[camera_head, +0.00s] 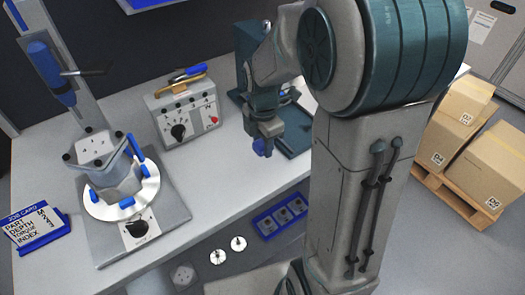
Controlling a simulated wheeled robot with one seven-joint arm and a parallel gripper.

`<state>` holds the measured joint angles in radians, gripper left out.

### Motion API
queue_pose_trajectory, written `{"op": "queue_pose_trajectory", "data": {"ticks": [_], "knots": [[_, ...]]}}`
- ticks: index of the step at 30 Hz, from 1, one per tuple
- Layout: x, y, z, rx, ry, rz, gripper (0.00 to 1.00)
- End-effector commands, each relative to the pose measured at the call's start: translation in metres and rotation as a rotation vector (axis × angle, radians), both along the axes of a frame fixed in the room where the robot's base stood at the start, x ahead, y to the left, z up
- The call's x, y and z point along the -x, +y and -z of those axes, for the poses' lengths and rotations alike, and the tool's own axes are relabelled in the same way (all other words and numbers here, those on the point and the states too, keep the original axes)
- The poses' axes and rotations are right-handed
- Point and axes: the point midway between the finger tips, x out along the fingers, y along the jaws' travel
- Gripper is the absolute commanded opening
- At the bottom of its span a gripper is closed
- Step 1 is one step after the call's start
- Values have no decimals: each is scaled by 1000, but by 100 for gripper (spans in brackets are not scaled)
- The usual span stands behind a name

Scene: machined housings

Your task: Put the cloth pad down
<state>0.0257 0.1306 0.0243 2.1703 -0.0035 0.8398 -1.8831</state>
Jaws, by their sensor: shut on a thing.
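My gripper (263,134) hangs above the bench near its front edge, in the middle of the camera view. It points down and is shut on a small blue piece, which looks like the cloth pad (262,148). The pad sticks out below the fingers and seems to be clear of the bench top. The fingertips are small in this view and partly hidden by the pad.
The grey bench top (222,158) is bare left of my gripper. A control box (186,113) stands behind it. A drill-press fixture with a housing (115,178) and a job card (36,229) are at left. A blue tray (281,216) lies lower down. Boxes (489,165) sit on a pallet at right.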

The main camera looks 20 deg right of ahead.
Motion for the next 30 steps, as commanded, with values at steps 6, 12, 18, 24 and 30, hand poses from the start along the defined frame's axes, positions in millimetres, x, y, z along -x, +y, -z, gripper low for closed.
{"op": "queue_pose_trajectory", "data": {"ticks": [6, 12, 18, 24, 30], "knots": [[1, 1, 32, 1, 5, -1, 9], [1, 0, 38, 0, 1, -1, 9], [0, 0, 40, 1, 2, -1, 9], [0, 0, 41, 1, 2, -1, 59], [0, 0, 40, 1, 2, -1, 59]]}}
